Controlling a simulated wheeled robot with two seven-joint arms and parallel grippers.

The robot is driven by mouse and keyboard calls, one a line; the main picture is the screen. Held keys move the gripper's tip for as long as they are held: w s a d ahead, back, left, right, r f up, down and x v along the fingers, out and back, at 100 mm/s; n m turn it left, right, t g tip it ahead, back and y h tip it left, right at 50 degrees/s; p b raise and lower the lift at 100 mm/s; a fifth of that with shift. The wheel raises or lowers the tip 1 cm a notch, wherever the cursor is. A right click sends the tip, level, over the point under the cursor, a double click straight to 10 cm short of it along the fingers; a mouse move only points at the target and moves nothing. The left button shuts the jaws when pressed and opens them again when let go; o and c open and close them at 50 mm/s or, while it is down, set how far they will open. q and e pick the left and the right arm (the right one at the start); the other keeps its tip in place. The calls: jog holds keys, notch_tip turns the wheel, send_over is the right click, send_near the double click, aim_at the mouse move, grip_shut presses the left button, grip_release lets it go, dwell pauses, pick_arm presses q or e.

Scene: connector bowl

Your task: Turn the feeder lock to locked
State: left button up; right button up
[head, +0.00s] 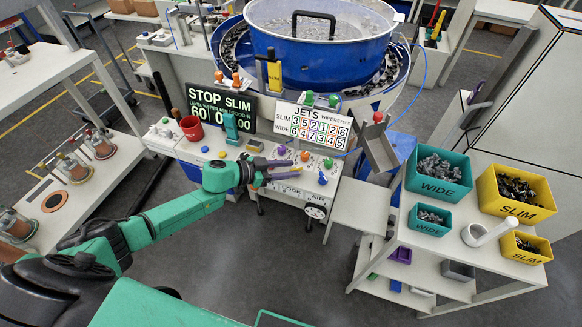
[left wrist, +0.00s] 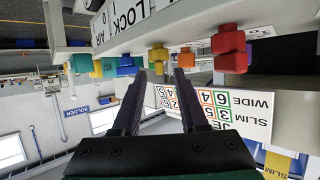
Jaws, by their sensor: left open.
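The feeder lock's lettering, LOCK (head: 287,189), is on the front edge of the white control panel, left of the word AIR. It also shows upside down in the left wrist view (left wrist: 127,14). Coloured knobs stand on the panel, including an orange knob (head: 305,156) and a green knob (head: 328,163); I cannot tell which one is the lock or how it is set. My left gripper (head: 289,168) is open and empty, by the panel's front edge. In the left wrist view its fingers (left wrist: 158,76) are apart, with a yellow knob (left wrist: 158,53) beyond the gap. My right gripper is not in view.
A blue bowl feeder (head: 320,70) stands behind the panel. A red cup (head: 192,128) is left of my gripper. A display board (head: 312,127) stands behind the knobs. A grey chute (head: 381,152) is at the right. A cart (head: 470,262) with teal and yellow bins stands farther right.

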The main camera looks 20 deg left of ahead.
pick_arm(q)
jog(key=shift+w+d+f, duration=0.25)
jog(key=shift+w+d, duration=0.15)
grip_shut()
